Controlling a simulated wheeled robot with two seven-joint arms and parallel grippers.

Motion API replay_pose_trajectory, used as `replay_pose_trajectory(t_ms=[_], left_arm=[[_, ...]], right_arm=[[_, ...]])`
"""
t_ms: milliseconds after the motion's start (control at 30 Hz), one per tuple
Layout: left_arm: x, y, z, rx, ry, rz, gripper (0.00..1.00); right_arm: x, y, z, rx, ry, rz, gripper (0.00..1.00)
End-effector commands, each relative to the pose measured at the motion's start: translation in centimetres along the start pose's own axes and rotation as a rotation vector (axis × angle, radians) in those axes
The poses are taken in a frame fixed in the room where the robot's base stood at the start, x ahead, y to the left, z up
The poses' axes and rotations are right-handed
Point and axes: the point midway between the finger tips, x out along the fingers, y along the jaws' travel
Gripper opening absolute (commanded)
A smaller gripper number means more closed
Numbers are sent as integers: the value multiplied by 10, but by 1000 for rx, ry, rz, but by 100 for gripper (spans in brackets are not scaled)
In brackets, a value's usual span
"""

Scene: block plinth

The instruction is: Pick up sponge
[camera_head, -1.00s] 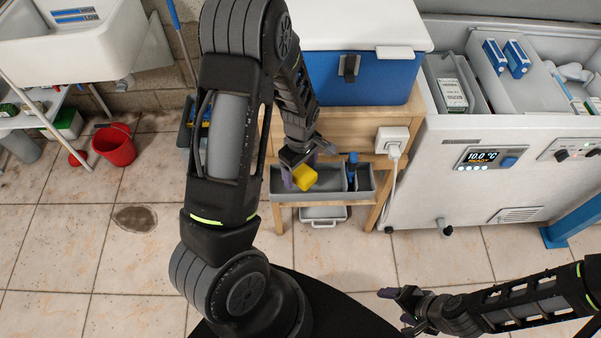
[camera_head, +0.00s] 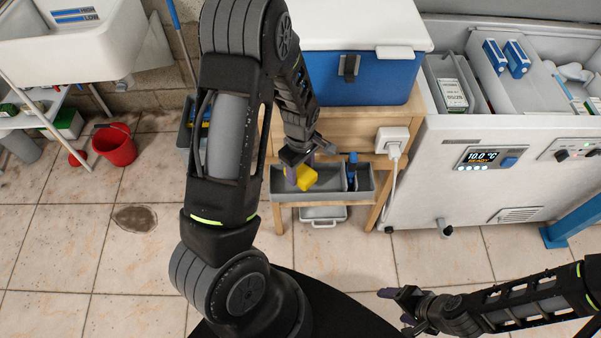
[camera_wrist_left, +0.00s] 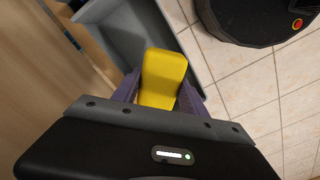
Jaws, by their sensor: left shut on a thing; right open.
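The yellow sponge (camera_head: 306,177) is between the fingers of my left gripper (camera_head: 298,175), at the grey tray on the front of the wooden stand. In the left wrist view the sponge (camera_wrist_left: 162,78) stands out between the two purple fingers (camera_wrist_left: 158,92), which are shut on it. The grey tray (camera_head: 331,186) is just below or around the sponge; the head view does not show clearly whether they touch. My right gripper (camera_head: 397,304) is open and empty over the floor at the lower right.
A blue item (camera_head: 352,170) stands in the tray's right compartment. A blue cooler (camera_head: 362,75) with a white lid sits on the stand. A white plug box (camera_head: 392,139) with a cable is on the stand's right. A red bucket (camera_head: 114,146) stands on the floor at left.

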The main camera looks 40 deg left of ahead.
Motion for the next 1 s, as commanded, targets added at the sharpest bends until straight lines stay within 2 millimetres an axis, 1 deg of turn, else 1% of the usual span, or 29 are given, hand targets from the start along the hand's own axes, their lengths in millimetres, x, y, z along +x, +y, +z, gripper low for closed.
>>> replay_pose_trajectory(t_ms=[33, 233, 433, 567, 667, 767, 1000], left_arm=[[0, 0, 0, 0, 0, 0, 27], [0, 0, 0, 0, 0, 0, 12], [0, 0, 0, 0, 0, 0, 12], [-6, 1, 0, 1, 1, 2, 12], [-18, 1, 0, 1, 1, 3, 12], [-35, 2, 0, 1, 1, 5, 12], [-81, 1, 0, 1, -1, 5, 12]], right_arm=[[0, 0, 0, 0, 0, 0, 72], [0, 0, 0, 0, 0, 0, 72], [0, 0, 0, 0, 0, 0, 72], [0, 0, 0, 0, 0, 0, 72], [-1, 0, 0, 0, 0, 0, 72], [-2, -1, 0, 0, 0, 0, 72], [-6, -2, 0, 0, 0, 0, 72]])
